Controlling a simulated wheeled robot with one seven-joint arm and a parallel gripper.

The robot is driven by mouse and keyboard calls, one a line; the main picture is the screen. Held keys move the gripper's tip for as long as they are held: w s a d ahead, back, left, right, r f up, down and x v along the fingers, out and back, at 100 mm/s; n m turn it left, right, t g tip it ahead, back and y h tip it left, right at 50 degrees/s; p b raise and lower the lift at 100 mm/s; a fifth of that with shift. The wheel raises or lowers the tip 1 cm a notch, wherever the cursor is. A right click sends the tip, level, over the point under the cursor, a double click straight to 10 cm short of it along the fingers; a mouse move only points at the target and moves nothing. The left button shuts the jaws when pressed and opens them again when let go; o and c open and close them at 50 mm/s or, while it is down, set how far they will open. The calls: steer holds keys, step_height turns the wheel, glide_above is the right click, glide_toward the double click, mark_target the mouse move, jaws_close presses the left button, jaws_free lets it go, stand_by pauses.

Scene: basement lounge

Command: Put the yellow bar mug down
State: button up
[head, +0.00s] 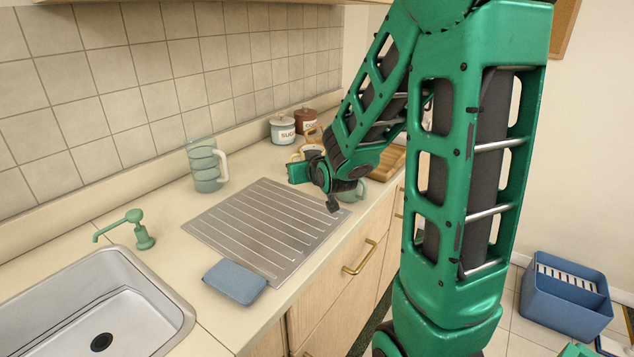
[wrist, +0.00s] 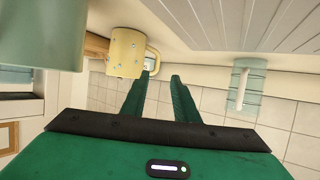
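The yellow bar mug (wrist: 124,52) shows in the wrist view left of centre, its handle toward the right, just beyond my left fingertip. It seems to stand on the counter. In the head view a pale yellow mug (head: 311,150) shows behind my wrist, partly hidden. My gripper (wrist: 160,76) has its two green fingers apart, with a clear gap and nothing held between them. I cannot tell whether the left finger touches the handle. In the head view my gripper (head: 298,173) is low over the counter, beyond the drainboard.
A green mug (wrist: 40,32) is close by at the left of the wrist view. A glass mug (head: 206,166) stands by the wall. The metal drainboard (head: 265,228) is empty. Canisters (head: 283,130) and a wooden board (head: 388,160) are farther back. A sink (head: 95,310) is in front.

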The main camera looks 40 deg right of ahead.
steer(key=s+g, duration=0.1)
steer(key=s, duration=0.1)
steer(key=s+d+f+g, duration=0.1)
steer(key=s, duration=0.1)
steer(key=s+d+f+g, duration=0.1)
steer(key=s, duration=0.2)
steer(key=shift+s+m+g, duration=0.1)
steer(key=shift+m+g, duration=0.2)
steer(key=s+g, duration=0.1)
steer(key=s, duration=0.2)
steer(key=s+f+g, duration=0.1)
steer(key=s, duration=0.3)
steer(key=s+m+g, duration=0.1)
steer(key=s+g, duration=0.1)
steer(key=s, duration=0.2)
steer(key=shift+d+f, duration=0.15)
steer(key=shift+f, duration=0.05)
steer(key=s+a+m+g+y, duration=0.1)
steer(key=s+a+g, duration=0.1)
steer(key=s, duration=0.7)
steer(key=s+a+m+g+y, duration=0.1)
steer(key=s+a+g+y, duration=0.1)
steer(key=s, duration=0.7)
steer(key=shift+s+a+r+g, duration=0.3)
steer(key=shift+r+g, duration=0.15)
steer(key=shift+g, duration=0.35)
steer(key=shift+w+f, duration=0.15)
steer(key=shift+w, duration=0.4)
